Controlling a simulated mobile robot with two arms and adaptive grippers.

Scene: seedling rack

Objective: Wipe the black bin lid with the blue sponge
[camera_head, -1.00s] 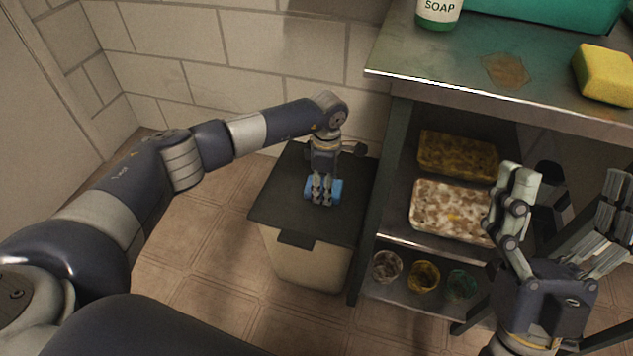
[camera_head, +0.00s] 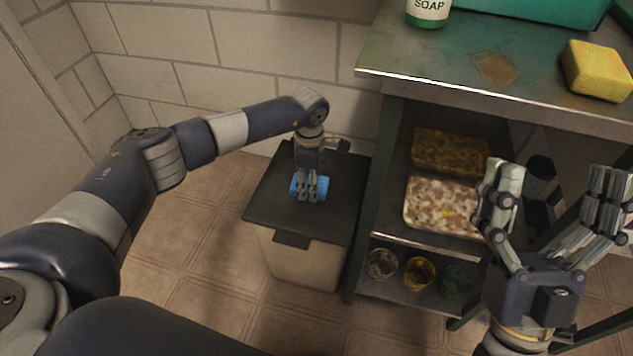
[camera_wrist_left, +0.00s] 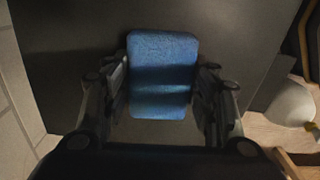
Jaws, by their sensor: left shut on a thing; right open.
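The blue sponge (camera_head: 322,186) is in my left gripper (camera_head: 308,196), which points down at the black bin lid (camera_head: 325,222). The left gripper is shut on the sponge, with fingers on both sides of it. In the left wrist view the sponge (camera_wrist_left: 162,72) sits between the fingers over the dark lid (camera_wrist_left: 75,50). It looks to be on or very near the lid; exact contact cannot be told. The lid closes a pale bin (camera_head: 300,262) by the wall. My right gripper (camera_head: 550,195) is open and empty at the right, in front of the shelves.
A metal table (camera_head: 440,55) with a brown stain (camera_head: 496,68), a soap bottle (camera_head: 428,10) and a yellow sponge (camera_head: 597,70) stands right of the bin. Floor left of the bin is clear.

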